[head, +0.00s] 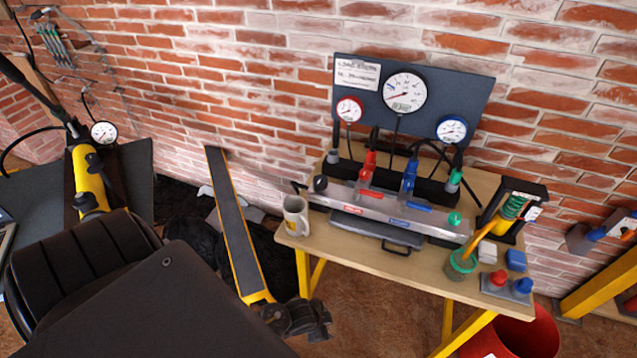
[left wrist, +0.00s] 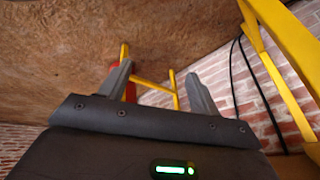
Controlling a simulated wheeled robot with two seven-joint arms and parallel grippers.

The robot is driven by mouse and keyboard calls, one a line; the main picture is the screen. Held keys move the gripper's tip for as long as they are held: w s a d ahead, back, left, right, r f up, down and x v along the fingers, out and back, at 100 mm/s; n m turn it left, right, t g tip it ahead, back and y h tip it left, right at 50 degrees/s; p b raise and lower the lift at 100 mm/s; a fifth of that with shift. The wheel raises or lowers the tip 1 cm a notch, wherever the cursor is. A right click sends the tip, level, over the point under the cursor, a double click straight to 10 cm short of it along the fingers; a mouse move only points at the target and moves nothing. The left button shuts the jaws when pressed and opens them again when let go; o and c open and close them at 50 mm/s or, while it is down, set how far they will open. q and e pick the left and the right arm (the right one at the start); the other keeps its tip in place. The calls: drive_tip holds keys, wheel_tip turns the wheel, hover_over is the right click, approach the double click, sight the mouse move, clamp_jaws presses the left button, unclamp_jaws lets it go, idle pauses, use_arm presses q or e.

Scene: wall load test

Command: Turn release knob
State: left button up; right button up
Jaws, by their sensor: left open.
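No knob is readably labelled as the release knob. On the wooden bench, a grey metal bar assembly (head: 385,208) has a black round knob (head: 320,183) at its left end and a green knob (head: 455,219) at its right end. Behind it stand a red valve handle (head: 368,166), a blue one (head: 409,176) and another green knob (head: 454,178). A yellow cylinder (head: 90,180) with black fittings stands at the left. My left gripper (head: 299,318) is low, in front of the bench's left leg. In the left wrist view its fingers (left wrist: 160,88) are apart and empty.
A gauge panel (head: 440,95) stands behind the bench against brick. A mug (head: 295,214) sits at the bench's left corner. A green pot (head: 461,264) and red and blue knobs on a plate (head: 507,286) are at right. A red bin (head: 520,335) stands below.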

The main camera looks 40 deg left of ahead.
use_arm(q)
drive_tip(key=w+d+r+m+t+h+b, duration=0.1)
drive_tip(key=w+d+r+m, duration=0.1)
drive_tip(key=w+r+m, duration=0.6)
drive_tip(key=w+d+r+m+t+h, duration=0.1)
drive_tip(key=w+d+r+m+t, duration=0.15)
drive_tip(key=r, duration=0.85)
drive_tip(key=w+d+r+m+t+h+b, duration=0.1)
drive_tip(key=w+r+m, duration=0.3)
drive_tip(key=r+m, duration=0.45)
drive_tip(key=m+g+y, duration=0.3)
drive_tip(key=m+g, duration=0.2)
drive_tip(key=m, duration=0.9)
approach(320, 179)
drive_tip(key=p+x, duration=0.2)
drive_tip(key=x, duration=0.6)
drive_tip(key=shift+w+d+f, duration=0.1)
drive_tip(key=shift+f, duration=0.25)
use_arm(e)
drive_tip(key=shift+w+d, duration=0.2)
drive_tip(key=shift+w, duration=0.35)
